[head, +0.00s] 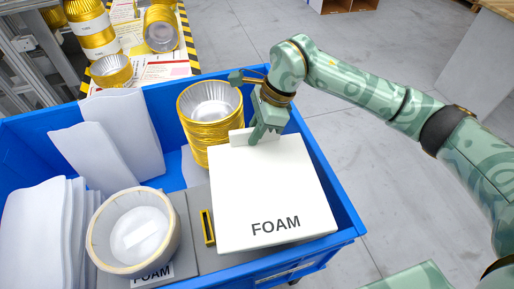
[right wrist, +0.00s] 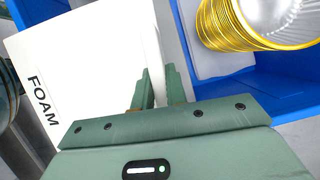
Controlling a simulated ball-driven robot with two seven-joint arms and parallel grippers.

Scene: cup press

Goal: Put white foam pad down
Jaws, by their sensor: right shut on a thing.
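The white foam pad (head: 268,190) is a flat square block marked FOAM, with a small raised tab at its far edge. It is over the right part of the blue bin (head: 345,218). My right gripper (head: 262,136) is shut on the pad's tab. In the right wrist view the pad (right wrist: 85,65) fills the upper left and the fingers (right wrist: 153,92) close on its edge. I cannot tell whether the pad's underside touches anything. My left gripper is not in view.
A stack of gold foil cups (head: 205,115) stands behind the pad. A roll (head: 135,230) sits at the front left over another FOAM-marked piece (head: 152,272). White folded sheets (head: 40,225) fill the bin's left side. A table with cups (head: 150,68) is behind.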

